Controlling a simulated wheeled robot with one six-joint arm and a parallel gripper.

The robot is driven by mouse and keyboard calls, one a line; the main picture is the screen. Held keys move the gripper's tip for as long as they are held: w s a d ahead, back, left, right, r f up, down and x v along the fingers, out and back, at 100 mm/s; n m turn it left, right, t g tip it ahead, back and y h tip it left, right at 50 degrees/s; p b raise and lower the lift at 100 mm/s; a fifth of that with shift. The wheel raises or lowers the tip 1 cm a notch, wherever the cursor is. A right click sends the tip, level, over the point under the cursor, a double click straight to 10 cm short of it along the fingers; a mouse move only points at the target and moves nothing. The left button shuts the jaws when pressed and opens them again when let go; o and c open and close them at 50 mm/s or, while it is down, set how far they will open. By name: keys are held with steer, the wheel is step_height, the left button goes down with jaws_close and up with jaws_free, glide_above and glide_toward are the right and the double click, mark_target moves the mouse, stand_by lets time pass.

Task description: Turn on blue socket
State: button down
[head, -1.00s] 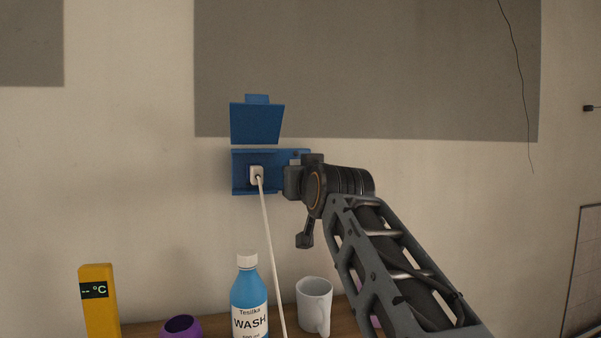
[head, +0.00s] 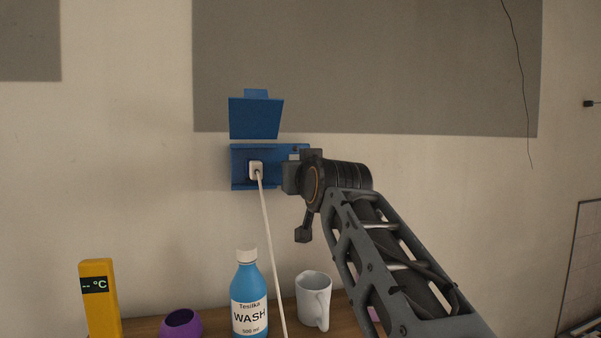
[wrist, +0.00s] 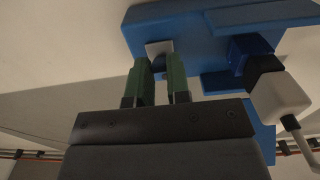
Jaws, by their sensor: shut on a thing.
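The blue socket (head: 239,172) is a blue box on the wall with its lid (head: 255,118) raised. A white plug (head: 256,170) with a white cable sits in its left part. My gripper (head: 290,176) is at the socket's right part and hides most of it in the head view. In the wrist view, the socket (wrist: 190,40) carries a small light grey switch (wrist: 157,47). The green fingertips of my gripper (wrist: 160,64) are at this switch, shut on it with a narrow gap between them. The plug (wrist: 278,95) is to the right there, clear of the fingers.
Below, a wooden shelf (head: 205,326) holds a blue wash bottle (head: 248,295), a white mug (head: 313,299), a purple bowl (head: 181,324) and a yellow thermometer (head: 99,300). The wall around the socket is clear.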

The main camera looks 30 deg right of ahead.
steer(key=shift+w+r+g+y+p, duration=0.1)
steer(key=shift+r+g+y+p, duration=0.25)
steer(key=shift+g+p, duration=0.7)
steer(key=shift+s+r+g+y+p, duration=0.1)
steer(key=shift+r+g+p, duration=0.4)
steer(key=shift+g+p, duration=0.55)
steer(key=shift+w+r+g+y+p, duration=0.1)
steer(key=shift+r+g+y+p, duration=0.25)
steer(key=shift+g+p, duration=0.7)
steer(key=shift+r+g, duration=0.1)
steer(key=shift+g, duration=0.25)
steer(key=c, duration=1.1)
jaws_free()
steer(key=v, duration=1.3)
steer(key=shift+s+a+r, duration=0.2)
steer(key=shift+s, duration=0.15)
